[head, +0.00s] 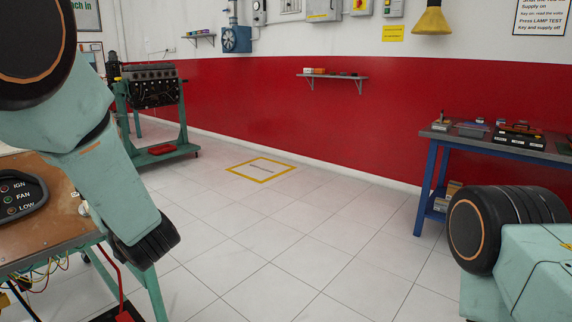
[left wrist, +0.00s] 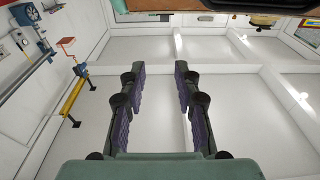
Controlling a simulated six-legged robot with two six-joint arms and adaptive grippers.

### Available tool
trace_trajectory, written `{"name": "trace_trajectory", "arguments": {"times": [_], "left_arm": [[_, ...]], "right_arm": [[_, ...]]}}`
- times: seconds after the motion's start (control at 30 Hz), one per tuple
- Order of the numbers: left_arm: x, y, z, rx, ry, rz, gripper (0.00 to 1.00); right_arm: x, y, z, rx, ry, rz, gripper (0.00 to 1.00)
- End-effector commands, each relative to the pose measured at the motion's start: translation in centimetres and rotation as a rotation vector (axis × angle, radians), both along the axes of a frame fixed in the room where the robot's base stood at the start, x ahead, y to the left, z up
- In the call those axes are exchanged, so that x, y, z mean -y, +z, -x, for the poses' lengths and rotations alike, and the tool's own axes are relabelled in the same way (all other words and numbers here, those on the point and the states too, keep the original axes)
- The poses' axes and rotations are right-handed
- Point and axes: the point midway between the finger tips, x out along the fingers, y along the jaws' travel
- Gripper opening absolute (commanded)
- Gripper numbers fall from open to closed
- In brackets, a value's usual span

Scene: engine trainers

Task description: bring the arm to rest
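My left arm (head: 105,165) comes in from the left of the head view and hangs down to a black joint, in front of a wooden-topped bench. The left gripper is not visible in the head view. In the left wrist view my left gripper (left wrist: 161,70) is open, its two purple-padded fingers apart with nothing between them. My right arm (head: 515,240) shows only in part at the lower right of the head view. The right gripper is out of view.
The wooden-topped bench (head: 50,226) carries a black IGN/FAN/LOW panel (head: 20,196), close beside my left arm. An engine on a green stand (head: 152,88) stands behind. A blue-legged table (head: 428,185) stands at right. The tiled floor (head: 285,235) between is clear.

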Motion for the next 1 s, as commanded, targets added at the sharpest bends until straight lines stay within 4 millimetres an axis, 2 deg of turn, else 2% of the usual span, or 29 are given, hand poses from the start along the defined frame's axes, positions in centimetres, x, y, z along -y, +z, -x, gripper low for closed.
{"name": "trace_trajectory", "arguments": {"times": [0.13, 0.27, 0.37, 0.57, 0.67, 0.77, 0.8, 0.87, 1.0], "left_arm": [[-0.1, -0.1, -0.1, 0.003, -0.001, 0.005, 0.32], [1.3, -2.2, -1.5, -0.042, -0.118, 0.074, 0.32], [2.4, -4.5, -1.8, -0.109, -0.204, 0.11, 0.32], [4.6, -11.3, -0.8, -0.294, -0.345, 0.186, 0.32], [5.9, -16.1, 1.0, -0.424, -0.412, 0.236, 0.32], [7.3, -21.4, 3.9, -0.577, -0.479, 0.298, 0.32], [7.9, -23.6, 5.4, -0.642, -0.504, 0.324, 0.32], [8.7, -26.6, 7.8, -0.738, -0.537, 0.365, 0.32], [10.5, -32.8, 14.5, -0.958, -0.597, 0.461, 0.32]], "right_arm": [[0.0, 0.0, 0.0, 0.0, 0.0, 0.0, 0.4], [0.0, 0.0, 0.0, 0.0, 0.001, 0.0, 0.4], [0.0, 0.0, 0.0, 0.0, 0.0, 0.0, 0.4], [0.0, 0.0, 0.0, 0.0, 0.0, 0.0, 0.4], [0.0, 0.0, 0.0, 0.0, 0.001, 0.0, 0.4], [0.0, 0.0, 0.0, 0.0, 0.0, 0.0, 0.4], [0.0, 0.0, 0.0, 0.0, 0.0, 0.0, 0.4], [0.0, 0.0, 0.0, 0.0, 0.0, 0.0, 0.4], [0.0, 0.0, 0.0, 0.0, 0.0, 0.0, 0.4]]}}
